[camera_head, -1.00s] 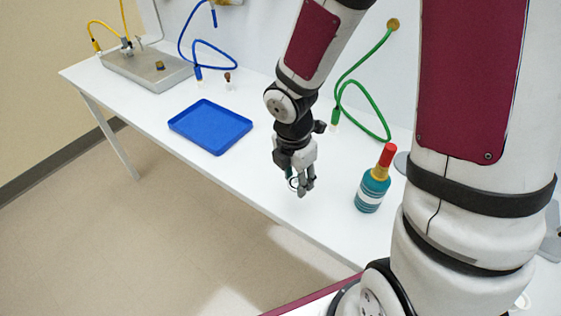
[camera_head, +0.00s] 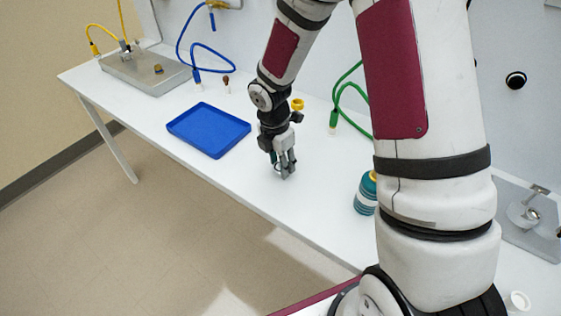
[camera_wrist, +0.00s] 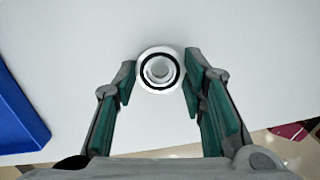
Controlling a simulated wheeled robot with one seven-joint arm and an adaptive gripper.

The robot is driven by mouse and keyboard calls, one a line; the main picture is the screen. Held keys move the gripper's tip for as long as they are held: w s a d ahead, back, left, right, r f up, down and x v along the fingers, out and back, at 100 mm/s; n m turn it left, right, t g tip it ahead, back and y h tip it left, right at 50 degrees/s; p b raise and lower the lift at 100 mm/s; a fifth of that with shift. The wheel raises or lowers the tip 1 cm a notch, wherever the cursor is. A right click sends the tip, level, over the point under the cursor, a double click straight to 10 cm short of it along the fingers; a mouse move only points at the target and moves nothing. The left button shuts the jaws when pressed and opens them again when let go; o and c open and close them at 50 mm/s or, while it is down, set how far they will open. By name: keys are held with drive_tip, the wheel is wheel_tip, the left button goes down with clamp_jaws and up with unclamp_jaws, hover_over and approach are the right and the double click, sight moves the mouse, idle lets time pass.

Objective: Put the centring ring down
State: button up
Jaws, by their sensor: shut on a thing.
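The centring ring (camera_wrist: 142,62) is a small white ring with a black inner band. In the wrist view it sits between the tips of my gripper (camera_wrist: 158,80), whose teal-padded fingers are shut on it. In the head view my gripper (camera_head: 284,172) points down over the white table, right of the blue tray. The ring is mostly hidden by the fingers there. I cannot tell whether the ring touches the table.
The blue tray (camera_head: 209,129) lies left of my gripper, and its edge shows in the wrist view (camera_wrist: 15,125). A teal bottle (camera_head: 366,196) stands to the right, partly behind my arm. A small brown-topped vial (camera_head: 226,85) stands behind the tray. Bare table surrounds my gripper.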

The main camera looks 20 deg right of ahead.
drive_tip(key=shift+f, duration=0.4)
drive_tip(key=shift+f, duration=0.2)
drive_tip(key=o, duration=0.9)
drive_tip(key=shift+o, duration=0.2)
drive_tip(key=shift+r, duration=0.15)
